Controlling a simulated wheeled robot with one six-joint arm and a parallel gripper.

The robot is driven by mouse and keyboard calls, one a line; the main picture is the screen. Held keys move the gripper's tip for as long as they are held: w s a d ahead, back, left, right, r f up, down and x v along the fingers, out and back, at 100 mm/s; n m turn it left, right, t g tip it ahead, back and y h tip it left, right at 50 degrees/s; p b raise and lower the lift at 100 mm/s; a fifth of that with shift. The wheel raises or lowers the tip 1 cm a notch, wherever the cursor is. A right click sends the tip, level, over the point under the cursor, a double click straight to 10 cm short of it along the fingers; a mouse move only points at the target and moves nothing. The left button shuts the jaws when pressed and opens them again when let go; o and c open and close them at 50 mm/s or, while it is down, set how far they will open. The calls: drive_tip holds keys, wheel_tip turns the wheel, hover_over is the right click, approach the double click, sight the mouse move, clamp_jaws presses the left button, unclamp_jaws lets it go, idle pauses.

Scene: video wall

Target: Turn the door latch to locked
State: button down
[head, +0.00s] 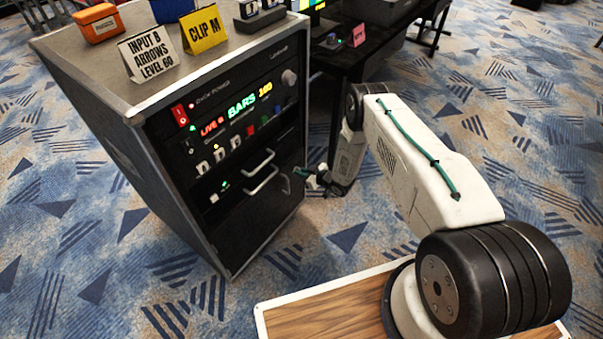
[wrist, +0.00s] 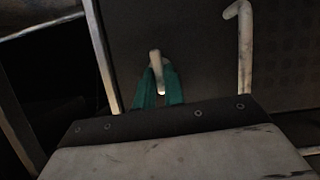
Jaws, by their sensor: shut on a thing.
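The door latch (wrist: 155,60) is a short pale lever on the dark cabinet front in the wrist view. It lies lengthwise up and down in that picture, its lower end between the green fingertips of my gripper (wrist: 158,90). The gripper is shut on it. In the head view my gripper (head: 314,177) is at the right edge of the black rack cabinet (head: 160,185), low on its front. The latch is too small and covered there to make out. I cannot tell from these views whether the latch stands at locked.
A pale bar handle (wrist: 245,50) stands just right of the latch in the wrist view. Two silver handles (head: 262,180) show on the cabinet front. Signs, including a yellow one (head: 204,30), stand on top. A black table (head: 375,42) is behind; patterned carpet is clear in front.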

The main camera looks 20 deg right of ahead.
drive_tip(key=shift+s+a+f+n+t+h, duration=0.2)
drive_tip(key=shift+n+t+h, duration=0.6)
drive_tip(key=shift+n, duration=1.35)
drive_tip(key=shift+s+a+f+n+t+h, duration=0.1)
drive_tip(key=shift+a+f+n+t+h, duration=0.2)
drive_tip(key=shift+n+t, duration=1.45)
drive_tip(key=shift+s+a+f+n+t+h, duration=0.15)
drive_tip(key=shift+n+t+h, duration=0.45)
drive_tip(key=shift+n, duration=2)
drive_tip(key=c, duration=1.5)
unclamp_jaws()
drive_tip(key=shift+w+d, duration=0.1)
drive_tip(key=shift+d, duration=0.05)
